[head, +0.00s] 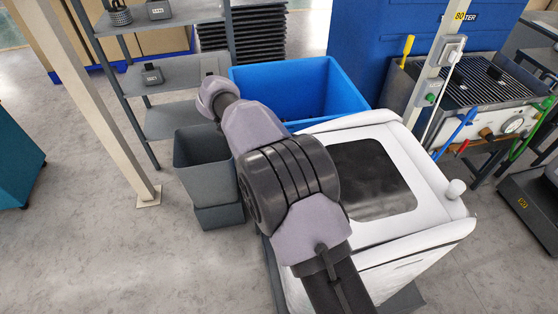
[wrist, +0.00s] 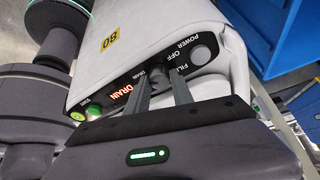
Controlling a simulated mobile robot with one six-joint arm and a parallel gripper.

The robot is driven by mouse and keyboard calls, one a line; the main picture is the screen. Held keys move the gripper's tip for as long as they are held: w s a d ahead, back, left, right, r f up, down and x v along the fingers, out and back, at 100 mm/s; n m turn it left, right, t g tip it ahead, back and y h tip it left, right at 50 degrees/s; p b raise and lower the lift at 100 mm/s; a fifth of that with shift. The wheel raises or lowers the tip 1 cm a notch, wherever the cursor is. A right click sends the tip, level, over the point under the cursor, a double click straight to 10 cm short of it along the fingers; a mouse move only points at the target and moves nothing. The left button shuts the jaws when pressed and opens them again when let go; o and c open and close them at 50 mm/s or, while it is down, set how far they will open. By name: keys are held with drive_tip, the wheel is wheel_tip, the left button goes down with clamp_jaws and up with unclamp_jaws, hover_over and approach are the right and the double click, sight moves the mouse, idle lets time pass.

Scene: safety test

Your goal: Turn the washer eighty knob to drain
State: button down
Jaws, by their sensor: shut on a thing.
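The washer (head: 400,236) is white with a dark window in its top. In the wrist view its control panel (wrist: 110,103) is dark, and a yellow label with 80 (wrist: 110,39) is on the white casing. The panel's dark knob (wrist: 158,71) sits between the fingers of my gripper (wrist: 163,80), which is shut on it. OFF, FILL and DRAIN are printed around the knob; the fingers partly cover this area. I cannot tell where the knob's pointer is. A lit display (wrist: 122,94) reads DRAIN in orange-red. My gripper does not show clearly in the head view.
A green button (wrist: 93,111) and a round grey POWER button (wrist: 201,55) flank the knob. A blue bin (head: 345,100) stands behind the washer and a grey bin (head: 200,150) to its left. A post (head: 95,110) rises at left. Floor is clear at lower left.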

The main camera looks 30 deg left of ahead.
drive_tip(key=shift+s+f, duration=0.1)
drive_tip(key=shift+f, duration=0.05)
idle(0.4)
drive_tip(key=c, duration=1.1)
unclamp_jaws()
